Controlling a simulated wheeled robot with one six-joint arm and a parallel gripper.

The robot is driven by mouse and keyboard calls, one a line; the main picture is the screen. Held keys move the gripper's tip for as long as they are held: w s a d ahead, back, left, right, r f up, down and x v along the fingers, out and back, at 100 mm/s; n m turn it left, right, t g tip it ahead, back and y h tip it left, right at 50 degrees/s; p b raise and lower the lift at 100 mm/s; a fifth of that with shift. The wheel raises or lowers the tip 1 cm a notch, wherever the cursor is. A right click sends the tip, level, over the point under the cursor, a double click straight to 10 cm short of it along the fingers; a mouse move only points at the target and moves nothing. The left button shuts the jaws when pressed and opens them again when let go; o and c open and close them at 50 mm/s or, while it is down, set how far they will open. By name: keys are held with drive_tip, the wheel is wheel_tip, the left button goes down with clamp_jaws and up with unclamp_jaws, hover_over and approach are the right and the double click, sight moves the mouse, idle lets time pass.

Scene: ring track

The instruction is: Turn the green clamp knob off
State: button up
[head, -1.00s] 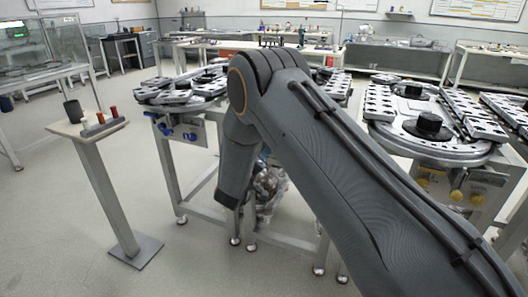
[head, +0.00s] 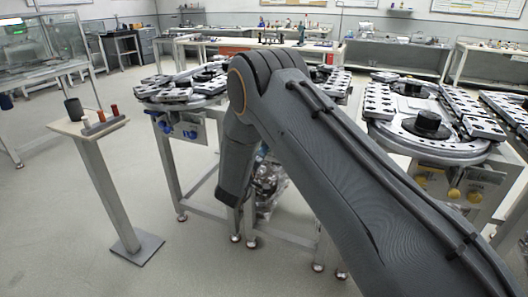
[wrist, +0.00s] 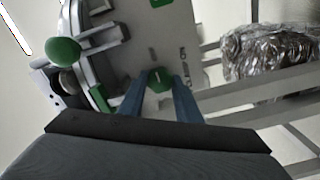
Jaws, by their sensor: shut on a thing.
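In the wrist view, a green clamp knob (wrist: 160,83) sits on a grey panel (wrist: 165,35), with lettering beside it that seems to read "CLAMP ON". My gripper (wrist: 159,76) has its two blue fingers on either side of this knob, shut on it. A pale line marks the knob's face; its exact setting is hard to read. In the head view my arm hides my gripper and the knob.
In the wrist view, a green ball (wrist: 63,50) stands left of the panel, and a shiny wrapped bundle (wrist: 270,52) lies beyond frame bars at right.

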drive_tip(key=o, duration=1.1)
drive_tip(key=shift+a, duration=0.1)
drive_tip(key=shift+c, duration=0.2)
drive_tip(key=v, duration=0.7)
drive_tip(key=shift+s, duration=0.35)
drive_tip(key=shift+a, duration=0.1)
